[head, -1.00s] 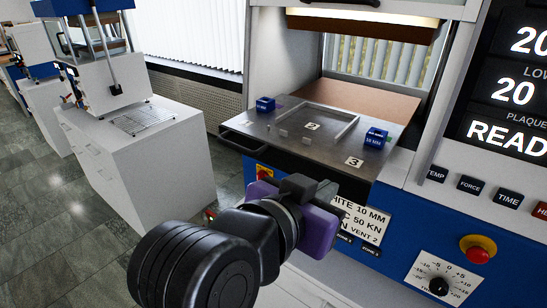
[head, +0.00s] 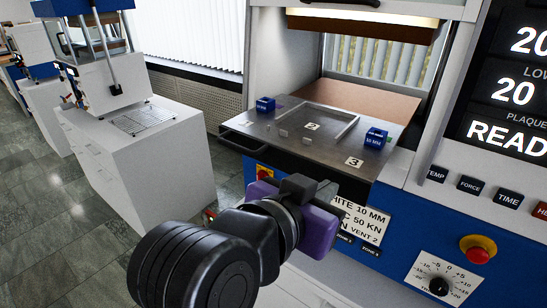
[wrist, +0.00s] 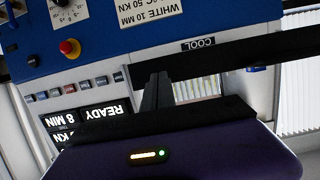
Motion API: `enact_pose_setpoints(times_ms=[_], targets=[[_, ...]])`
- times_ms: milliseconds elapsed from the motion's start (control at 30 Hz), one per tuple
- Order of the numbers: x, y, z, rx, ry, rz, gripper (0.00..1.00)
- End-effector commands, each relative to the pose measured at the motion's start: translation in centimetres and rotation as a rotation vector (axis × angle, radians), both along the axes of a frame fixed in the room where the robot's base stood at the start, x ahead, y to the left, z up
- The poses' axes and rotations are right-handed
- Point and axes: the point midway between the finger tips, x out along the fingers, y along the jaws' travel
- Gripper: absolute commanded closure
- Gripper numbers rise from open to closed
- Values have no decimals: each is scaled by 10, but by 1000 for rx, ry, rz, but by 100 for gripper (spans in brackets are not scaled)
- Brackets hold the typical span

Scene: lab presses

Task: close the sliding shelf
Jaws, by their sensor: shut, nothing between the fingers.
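The sliding shelf (head: 285,150) is a grey metal plate that sticks out of the front of the press, with a dark front edge. A dark bar handle (head: 240,143) shows at its left end. Two small blue blocks, a frame and numbered tags lie on top. My gripper (head: 318,187) is in front of and below the shelf's front edge in the head view, with its fingers together and empty. Contact with the shelf cannot be told. In the wrist view my gripper's fingers (wrist: 156,90) point toward the upside-down press front, near a dark band.
The blue and white press has a red stop button (head: 477,249), a dial (head: 438,286) and a display (head: 510,90) at right. A white cabinet (head: 140,165) with another press stands at left. Grey floor is clear at lower left.

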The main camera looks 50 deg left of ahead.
Motion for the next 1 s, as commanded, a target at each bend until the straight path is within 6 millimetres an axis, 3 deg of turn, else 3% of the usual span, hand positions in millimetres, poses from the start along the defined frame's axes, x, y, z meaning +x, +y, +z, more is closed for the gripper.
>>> enact_pose_setpoints(times_ms=[567,1000], targets=[[1,0,0,0,0,0,100],[23,5,0,0,0,-1,100]])
